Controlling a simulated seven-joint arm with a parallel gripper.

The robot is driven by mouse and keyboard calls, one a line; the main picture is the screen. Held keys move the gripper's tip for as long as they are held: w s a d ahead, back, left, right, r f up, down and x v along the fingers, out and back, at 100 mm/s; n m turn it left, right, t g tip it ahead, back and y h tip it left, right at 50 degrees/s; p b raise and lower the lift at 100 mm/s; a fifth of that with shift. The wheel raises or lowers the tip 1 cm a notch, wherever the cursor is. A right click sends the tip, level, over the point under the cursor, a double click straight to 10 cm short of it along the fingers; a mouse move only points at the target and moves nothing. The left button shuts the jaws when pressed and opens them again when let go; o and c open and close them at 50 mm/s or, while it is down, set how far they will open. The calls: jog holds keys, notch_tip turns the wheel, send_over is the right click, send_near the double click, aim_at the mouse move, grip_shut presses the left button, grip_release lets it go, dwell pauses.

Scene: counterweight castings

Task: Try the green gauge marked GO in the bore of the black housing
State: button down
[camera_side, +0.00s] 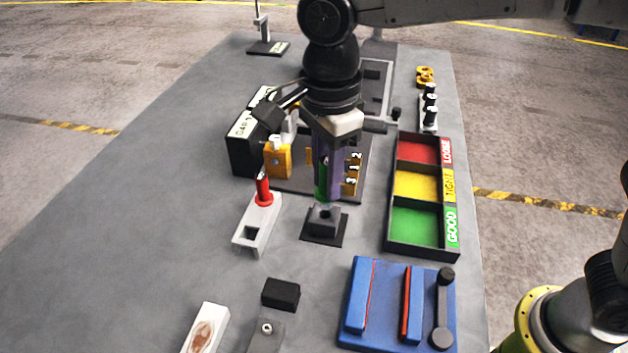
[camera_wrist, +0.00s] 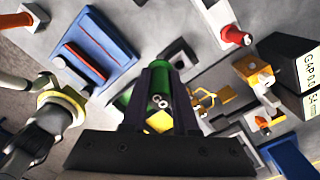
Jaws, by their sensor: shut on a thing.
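My gripper (camera_side: 326,178) points down and is shut on the green gauge (camera_side: 321,188). The gauge is upright, and its upper part is hidden by the fingers. The GO mark cannot be read. The black housing (camera_side: 324,226) stands on a dark base plate right below the gauge. The gauge's lower end is at or just above the housing's top; I cannot tell whether its tip is in the bore. In the wrist view the green gauge (camera_wrist: 158,66) shows between the dark fingers, with part of the housing (camera_wrist: 181,55) beyond it.
A white holder (camera_side: 262,212) with a red gauge (camera_side: 264,190) and an empty square hole stands left. A tray (camera_side: 389,245) with red, yellow and green compartments is right. A blue fixture (camera_side: 385,305) is in front. Black-and-orange equipment (camera_side: 245,150) stands behind left.

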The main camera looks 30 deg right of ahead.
jog(key=w+d+f, duration=0.2)
jog(key=w+d, duration=0.1)
jog(key=w, duration=0.2)
jog(key=shift+f, duration=0.35)
jog(key=shift+d, duration=0.1)
jog(key=shift+s+f, duration=0.1)
jog(key=shift+f, duration=2.3)
jog(key=shift+f, duration=2.1)
dwell(2.6)
